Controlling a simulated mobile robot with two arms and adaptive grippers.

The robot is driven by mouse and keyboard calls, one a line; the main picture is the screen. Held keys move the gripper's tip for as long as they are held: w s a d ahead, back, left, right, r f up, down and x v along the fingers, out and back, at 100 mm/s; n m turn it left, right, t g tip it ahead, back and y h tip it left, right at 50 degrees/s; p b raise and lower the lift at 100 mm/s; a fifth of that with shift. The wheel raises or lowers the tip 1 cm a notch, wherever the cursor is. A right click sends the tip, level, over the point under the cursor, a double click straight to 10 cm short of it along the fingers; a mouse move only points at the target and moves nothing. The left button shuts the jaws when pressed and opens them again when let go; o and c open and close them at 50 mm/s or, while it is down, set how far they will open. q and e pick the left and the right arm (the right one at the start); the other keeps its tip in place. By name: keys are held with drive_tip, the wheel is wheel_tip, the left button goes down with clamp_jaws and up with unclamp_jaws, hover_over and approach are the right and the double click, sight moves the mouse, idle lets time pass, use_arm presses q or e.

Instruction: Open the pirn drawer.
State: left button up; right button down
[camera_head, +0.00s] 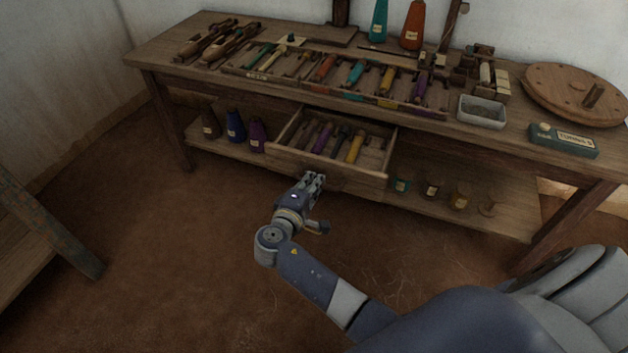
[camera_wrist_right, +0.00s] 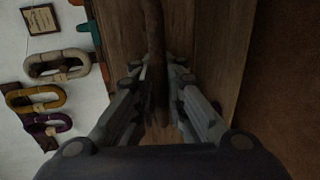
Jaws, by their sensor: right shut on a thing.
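The pirn drawer (camera_head: 352,183) hangs below the bench top and stands pulled out, its inside showing several coloured pirns (camera_head: 345,140) lying side by side. My right gripper (camera_head: 316,179) is at the drawer's front face, near its middle. In the right wrist view, my right gripper's fingers (camera_wrist_right: 160,95) are shut on a dark bar-like handle (camera_wrist_right: 154,45) in front of the wooden drawer face. In the head view the gripper hides the handle. My left gripper is not in view.
The wooden bench (camera_head: 160,55) carries a sectioned tray of tools and pirns, a grey tray (camera_head: 482,112) and a round wooden disc (camera_head: 574,94). Dark cones (camera_head: 235,126) and small spools (camera_head: 459,197) stand on the lower shelf beside the drawer. The floor (camera_head: 180,250) in front is clear.

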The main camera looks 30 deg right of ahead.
drive_tip(key=c, duration=1.7)
unclamp_jaws()
drive_tip(key=shift+o, duration=0.2)
drive_tip(key=v, duration=1.2)
drive_tip(key=shift+d, duration=0.1)
